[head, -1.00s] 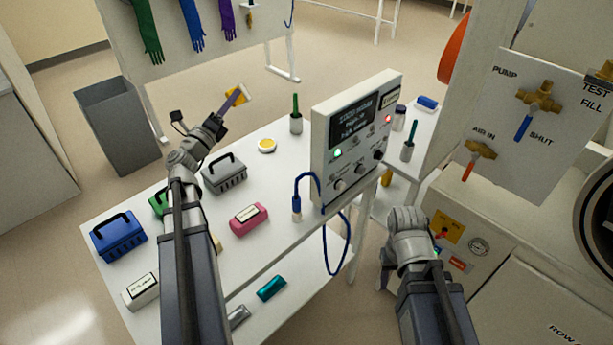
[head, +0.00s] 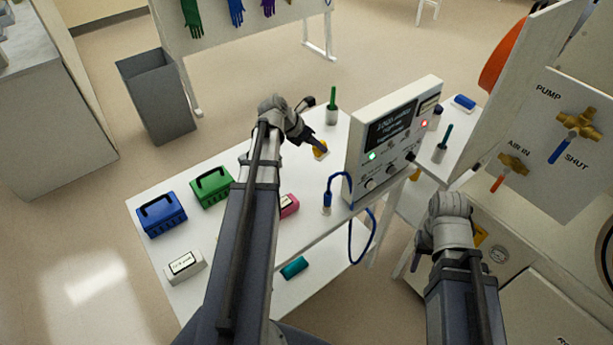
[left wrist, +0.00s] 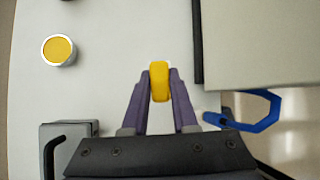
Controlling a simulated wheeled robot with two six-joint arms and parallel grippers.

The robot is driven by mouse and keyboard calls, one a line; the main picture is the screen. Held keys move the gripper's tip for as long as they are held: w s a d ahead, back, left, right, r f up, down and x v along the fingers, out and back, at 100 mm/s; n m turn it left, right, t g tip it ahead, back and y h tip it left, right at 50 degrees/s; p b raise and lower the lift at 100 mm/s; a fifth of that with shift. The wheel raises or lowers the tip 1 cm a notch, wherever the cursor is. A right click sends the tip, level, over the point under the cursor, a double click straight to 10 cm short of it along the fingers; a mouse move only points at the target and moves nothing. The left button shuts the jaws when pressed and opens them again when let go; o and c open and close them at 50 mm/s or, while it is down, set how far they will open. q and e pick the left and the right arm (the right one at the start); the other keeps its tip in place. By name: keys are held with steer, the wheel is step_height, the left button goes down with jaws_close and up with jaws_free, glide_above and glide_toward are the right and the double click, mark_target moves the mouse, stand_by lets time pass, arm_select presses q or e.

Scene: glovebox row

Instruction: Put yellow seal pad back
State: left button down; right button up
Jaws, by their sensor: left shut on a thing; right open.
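The yellow seal pad (left wrist: 159,80) is pinched between the purple fingertips of my left gripper (left wrist: 159,92) in the left wrist view, with a small white patch beside it. In the head view, my left gripper (head: 322,148) reaches over the white table (head: 240,215), left of the instrument box, with the pad (head: 319,153) at its tips. I cannot tell whether the pad touches the table. My right gripper (head: 420,252) hangs low at the right, away from the pad; its fingers are hard to make out.
A round yellow-topped dish (left wrist: 58,50) lies left of the pad. The instrument box (head: 392,135) stands close on the right, with a blue hooked cable (head: 338,176). Blue (head: 161,214) and green cases (head: 211,187), a pink box (head: 289,205) and a green-topped cup (head: 332,115) stand around.

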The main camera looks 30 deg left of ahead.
arm_select(q)
steer(key=s+f+b, duration=0.1)
steer(key=f, duration=0.1)
steer(key=s+a+f+m+g+y+b, duration=0.1)
steer(key=f+b, duration=0.1)
steer(key=s+a+f+y+b, duration=0.1)
steer(key=f+b, duration=0.1)
steer(key=shift+s+f+m+g, duration=0.25)
steer(key=shift+f+m+g, duration=0.05)
steer(key=shift+f+g, duration=0.1)
step_height(320, 180, down, 4)
steer(key=b, duration=0.3)
steer(key=shift+r+b, duration=0.1)
steer(key=shift+b, duration=0.3)
steer(key=shift+r, duration=0.15)
steer(key=c, duration=0.7)
jaws_free()
steer(key=shift+a+r+p, duration=0.1)
steer(key=shift+p, duration=0.2)
